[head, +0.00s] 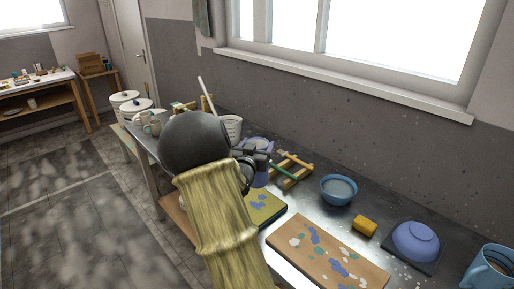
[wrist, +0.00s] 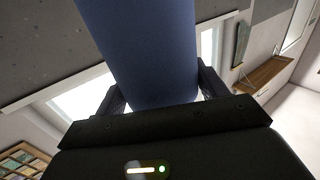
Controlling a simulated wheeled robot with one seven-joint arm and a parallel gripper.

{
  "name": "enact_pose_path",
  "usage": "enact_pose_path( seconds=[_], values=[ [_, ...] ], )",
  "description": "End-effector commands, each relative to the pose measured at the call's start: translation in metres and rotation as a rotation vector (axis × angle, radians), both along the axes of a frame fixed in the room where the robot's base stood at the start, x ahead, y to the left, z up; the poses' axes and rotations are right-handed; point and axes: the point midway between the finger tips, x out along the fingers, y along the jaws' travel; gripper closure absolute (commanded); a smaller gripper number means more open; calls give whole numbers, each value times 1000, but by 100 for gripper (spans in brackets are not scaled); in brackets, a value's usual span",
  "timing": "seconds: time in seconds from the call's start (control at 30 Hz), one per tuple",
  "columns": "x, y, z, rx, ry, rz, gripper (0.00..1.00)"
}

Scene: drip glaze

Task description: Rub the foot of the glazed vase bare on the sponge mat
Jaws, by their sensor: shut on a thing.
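The glazed vase (head: 258,145) is blue-violet and partly hidden behind my gripper in the head view. In the wrist view the vase (wrist: 140,50) fills the upper middle as a smooth blue body between the two fingers. My gripper (head: 256,160) is shut on it, above or near the far end of the sponge mat. The sponge mat (head: 269,207) is a yellow-olive slab with blue smears, partly covered by my arm. The vase's foot and any gap between it and the mat cannot be made out.
A wooden rack with a green stick (head: 292,172) stands just right of the vase. A blue bowl (head: 339,189), a yellow sponge (head: 365,226), a smeared board (head: 322,250), an upturned violet bowl (head: 415,241) and a blue mug (head: 490,268) are farther right. A white bucket (head: 232,128) stands behind.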

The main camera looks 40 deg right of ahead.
Motion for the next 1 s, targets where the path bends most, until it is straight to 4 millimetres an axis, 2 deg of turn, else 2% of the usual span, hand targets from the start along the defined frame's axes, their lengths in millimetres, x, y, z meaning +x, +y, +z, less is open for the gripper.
enact_pose_path(
  seconds=[0.2, 0.33, 0.47, 0.6, 0.73, 0.9, 1.0],
  values=[
    [1, 0, 1, -2, -3, 1, 85],
    [15, 7, 4, -6, 1, 20, 85],
    [48, 25, 8, -15, 4, 68, 85],
    [98, 58, 5, -21, 5, 143, 85],
    [139, 93, -7, -15, 3, 211, 85],
    [168, 124, -23, -4, -2, 262, 85],
    [173, 130, -27, -2, -4, 270, 85]
  ],
)
